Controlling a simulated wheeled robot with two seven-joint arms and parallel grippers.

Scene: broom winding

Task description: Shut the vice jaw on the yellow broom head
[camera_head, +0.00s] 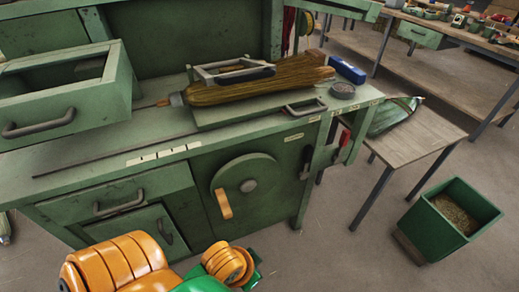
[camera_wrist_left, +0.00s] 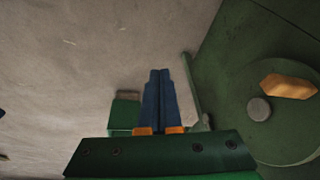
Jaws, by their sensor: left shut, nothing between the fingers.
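The yellow-brown broom head (camera_head: 285,80) lies on its side on a green block on the workbench, its bristles pointing right. The vice jaw, a grey metal frame with a dark bar (camera_head: 236,72), stands over it; whether it presses on the bristles I cannot tell. A grey loop handle (camera_head: 305,107) sits at the block's front right. My left gripper (camera_wrist_left: 160,75) shows in the left wrist view with its blue fingers together and empty, over floor beside the bench front. In the head view only my orange and green arm links show. My right gripper is not in view.
A wheel (camera_head: 240,170) with an orange handle is on the bench front; it also shows in the left wrist view (camera_wrist_left: 285,120). An open drawer (camera_head: 110,90) juts out at left. A blue box (camera_head: 347,70) and round tin (camera_head: 343,90) lie right. A green bin (camera_head: 430,225) stands on the floor.

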